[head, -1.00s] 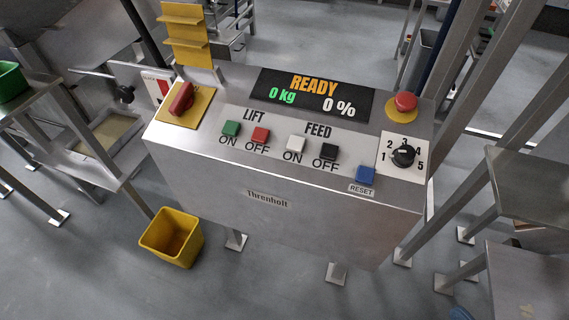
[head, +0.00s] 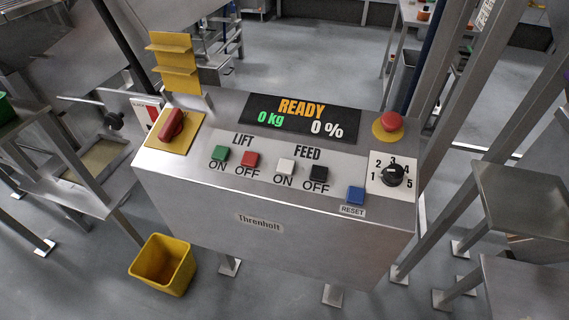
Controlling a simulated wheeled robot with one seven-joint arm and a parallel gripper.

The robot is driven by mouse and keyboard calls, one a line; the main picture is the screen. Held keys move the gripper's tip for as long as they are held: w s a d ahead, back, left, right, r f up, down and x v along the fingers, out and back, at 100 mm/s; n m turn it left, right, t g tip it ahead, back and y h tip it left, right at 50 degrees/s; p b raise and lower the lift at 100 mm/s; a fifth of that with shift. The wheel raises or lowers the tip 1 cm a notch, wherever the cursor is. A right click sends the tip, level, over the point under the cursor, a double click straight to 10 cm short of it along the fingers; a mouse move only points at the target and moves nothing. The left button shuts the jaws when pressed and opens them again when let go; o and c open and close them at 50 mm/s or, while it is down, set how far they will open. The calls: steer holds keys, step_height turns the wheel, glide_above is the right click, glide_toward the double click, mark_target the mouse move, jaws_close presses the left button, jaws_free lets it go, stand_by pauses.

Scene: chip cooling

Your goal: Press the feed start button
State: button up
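The display (head: 302,118) reads READY, 0 kg and 0 %. My gripper is not in view, and nothing covers the buttons.
The panel also carries green (head: 220,154) and red (head: 250,159) LIFT buttons, a blue RESET button (head: 355,195), a red mushroom button (head: 391,121), a numbered dial (head: 393,174) and a red rotary switch (head: 171,124). A yellow bin (head: 163,265) stands on the floor at lower left.

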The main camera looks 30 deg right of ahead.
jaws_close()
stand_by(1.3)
